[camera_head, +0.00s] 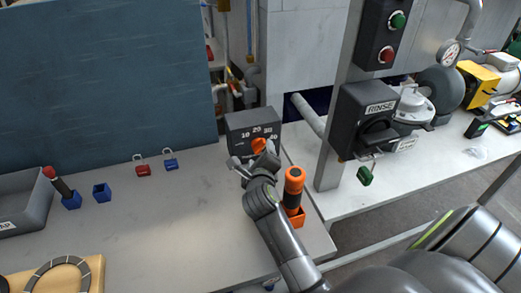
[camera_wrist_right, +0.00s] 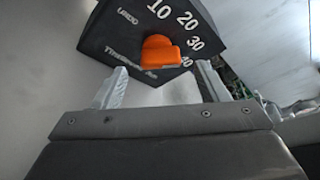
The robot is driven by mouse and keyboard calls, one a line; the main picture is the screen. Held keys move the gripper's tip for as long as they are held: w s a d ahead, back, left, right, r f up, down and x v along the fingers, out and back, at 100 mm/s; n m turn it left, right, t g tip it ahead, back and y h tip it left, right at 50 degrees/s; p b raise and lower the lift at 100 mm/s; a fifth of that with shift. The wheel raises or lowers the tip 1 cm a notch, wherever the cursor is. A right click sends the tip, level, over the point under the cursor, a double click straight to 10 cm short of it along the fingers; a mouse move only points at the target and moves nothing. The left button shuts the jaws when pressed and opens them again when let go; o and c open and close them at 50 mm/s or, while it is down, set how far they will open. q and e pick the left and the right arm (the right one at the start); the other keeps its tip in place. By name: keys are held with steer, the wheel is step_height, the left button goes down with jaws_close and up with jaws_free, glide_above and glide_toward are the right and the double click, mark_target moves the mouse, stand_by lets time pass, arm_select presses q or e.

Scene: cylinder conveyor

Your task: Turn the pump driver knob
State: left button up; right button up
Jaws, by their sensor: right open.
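The dark pump driver box (camera_head: 240,122) stands at the back of the table, with white numbers 10, 20, 30 on its face. Its orange knob (camera_head: 259,145) is partly hidden by my right gripper (camera_head: 247,170) in the head view. In the right wrist view the orange knob (camera_wrist_right: 160,53) shows clearly on the box (camera_wrist_right: 110,32), lying ahead and between the two finger directions. My right gripper (camera_wrist_right: 160,88) is open and empty, its fingers apart on either side below the knob. I cannot tell whether a finger touches the box. My left gripper is not in view.
An orange-and-black cylinder (camera_head: 293,187) stands in an orange holder right of my arm. Red (camera_head: 142,170) and blue (camera_head: 171,164) padlocks lie on the table. A RINSE switch box (camera_head: 365,118) hangs at the right. The table's middle is clear.

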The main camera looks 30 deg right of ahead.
mark_target(259, 150)
steer(key=shift+x, duration=1.75)
steer(key=shift+c, duration=0.5)
steer(key=c, duration=0.9)
steer(key=shift+n+h+p, duration=0.6)
steer(key=shift+n+p, duration=0.35)
steer(key=shift+n, duration=0.15)
steer(key=shift+a+f+n+t+h+p, duration=0.15)
steer(key=shift+n+t+h+p, duration=0.4)
steer(key=shift+n, duration=1.05)
